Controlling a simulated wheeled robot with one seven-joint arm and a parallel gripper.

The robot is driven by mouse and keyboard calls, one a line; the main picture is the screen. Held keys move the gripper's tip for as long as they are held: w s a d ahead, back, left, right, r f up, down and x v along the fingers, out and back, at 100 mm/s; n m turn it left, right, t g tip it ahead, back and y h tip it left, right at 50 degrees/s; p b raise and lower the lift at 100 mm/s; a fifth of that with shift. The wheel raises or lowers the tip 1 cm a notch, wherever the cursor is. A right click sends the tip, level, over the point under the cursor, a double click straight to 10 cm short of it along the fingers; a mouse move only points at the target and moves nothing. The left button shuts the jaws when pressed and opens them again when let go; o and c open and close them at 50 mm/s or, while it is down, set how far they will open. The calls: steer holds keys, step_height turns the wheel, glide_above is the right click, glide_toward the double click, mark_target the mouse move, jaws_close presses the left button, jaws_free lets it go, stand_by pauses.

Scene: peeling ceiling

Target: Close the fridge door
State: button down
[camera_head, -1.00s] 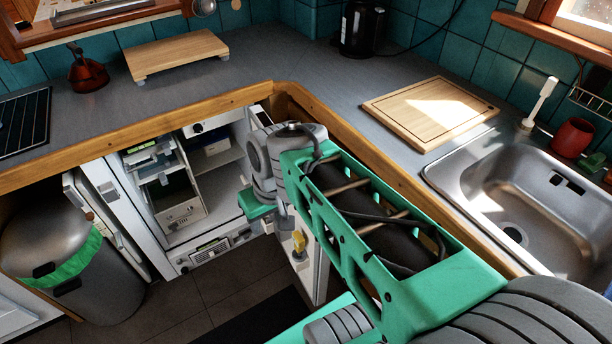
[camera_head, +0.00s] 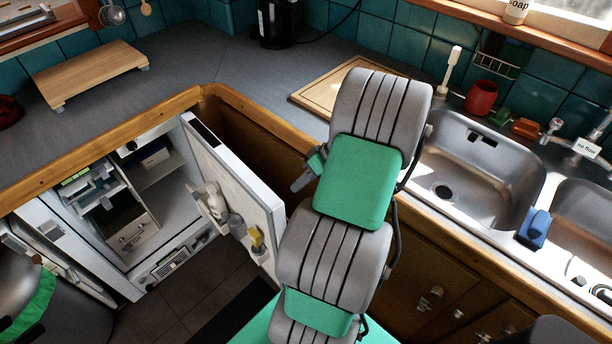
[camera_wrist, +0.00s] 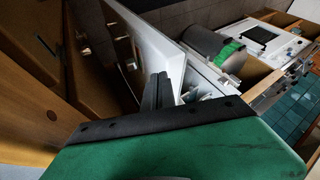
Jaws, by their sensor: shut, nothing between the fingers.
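The fridge (camera_head: 175,205) stands open under the counter at the left of the head view, with its shelves and drawer showing. Its white door (camera_head: 245,185) is swung wide open, inner side with bottles and holders towards the fridge opening. In the wrist view the door (camera_wrist: 150,40) runs as a white panel just beyond my gripper (camera_wrist: 160,85). The dark fingers are together and empty, close to the door's edge; whether they touch it I cannot tell. In the head view my arm hides most of the gripper, which is to the right of the door.
A bin (camera_head: 60,310) with a green liner stands left of the fridge. Wooden cabinets (camera_head: 425,285) lie right of my arm, below the sink (camera_head: 480,165). The counter's wooden edge (camera_head: 110,145) runs above the fridge. Dark tiled floor (camera_head: 205,275) is free before the fridge.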

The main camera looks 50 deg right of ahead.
steer(key=shift+x, duration=2.35)
steer(key=shift+r, duration=0.1)
